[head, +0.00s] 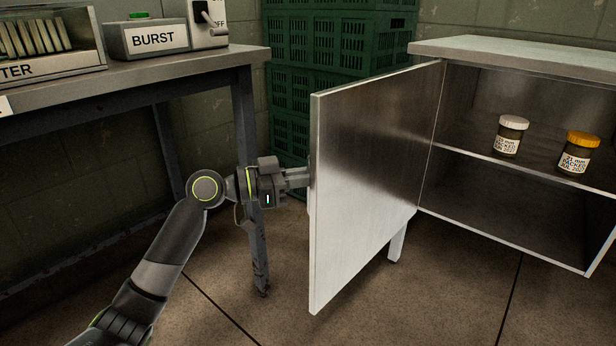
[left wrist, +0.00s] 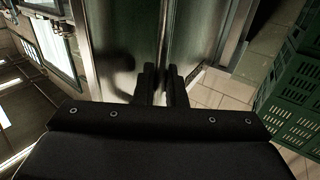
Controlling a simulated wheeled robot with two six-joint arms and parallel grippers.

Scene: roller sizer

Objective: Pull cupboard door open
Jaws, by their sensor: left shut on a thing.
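The cupboard door (head: 370,170) is a metal panel standing wide open, swung out to the left of the cupboard (head: 505,50). Its inner face shows in the head view. My left gripper (head: 300,178) is at the door's outer side, near its free edge, shut on the door's handle; the door hides the handle and fingertips there. In the left wrist view the two dark fingers (left wrist: 160,84) are close together against the metal door face (left wrist: 120,50). My right gripper is in neither view.
Inside the cupboard are a white-lidded jar (head: 511,135) and a yellow-lidded jar (head: 577,152) on the shelf (head: 465,150). A bench (head: 140,75) with a BURST box (head: 150,40) stands at left. Green crates (head: 335,40) are stacked behind the door. Floor in front is clear.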

